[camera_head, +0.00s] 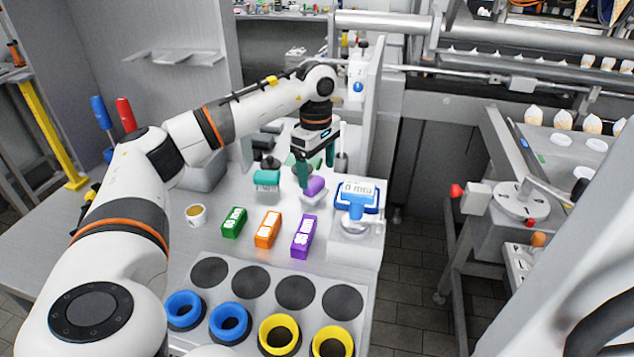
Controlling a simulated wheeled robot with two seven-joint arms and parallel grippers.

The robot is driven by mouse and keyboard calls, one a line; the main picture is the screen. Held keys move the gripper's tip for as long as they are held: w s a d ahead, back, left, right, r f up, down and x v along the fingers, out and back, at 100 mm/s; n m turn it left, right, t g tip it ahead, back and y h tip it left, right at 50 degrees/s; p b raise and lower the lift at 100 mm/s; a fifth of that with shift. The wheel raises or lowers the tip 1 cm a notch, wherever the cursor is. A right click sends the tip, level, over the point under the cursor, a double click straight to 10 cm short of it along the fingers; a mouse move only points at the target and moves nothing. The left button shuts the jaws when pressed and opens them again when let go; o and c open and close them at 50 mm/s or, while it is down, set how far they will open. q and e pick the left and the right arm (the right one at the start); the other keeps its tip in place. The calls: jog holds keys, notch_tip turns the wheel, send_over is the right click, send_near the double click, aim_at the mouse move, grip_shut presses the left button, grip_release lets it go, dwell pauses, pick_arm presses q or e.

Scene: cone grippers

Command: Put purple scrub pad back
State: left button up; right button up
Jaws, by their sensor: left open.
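A small purple pad (315,186) with a white part below it sits on the grey worktop (255,330), left of the blue-rimmed tray. It looks like the purple scrub pad. My left gripper (317,176) reaches in from the left and points down over it, with its two teal fingers apart. The fingers are close to the pad, one at its left and one behind its right side. I cannot tell whether they touch it. A purple labelled box (304,237) stands nearer to me. My right gripper is out of view.
Orange (267,230) and green (234,223) boxes stand left of the purple box. A teal-and-white item (267,180) is left of the gripper. Blue (230,322) and yellow (280,335) rings lie in front.

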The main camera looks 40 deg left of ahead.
aim_at(316, 183)
pick_arm(q)
notch_tip(316, 183, up, 7)
jog(key=shift+s+f, duration=0.15)
jog(key=shift+f, duration=0.1)
dwell(0.6)
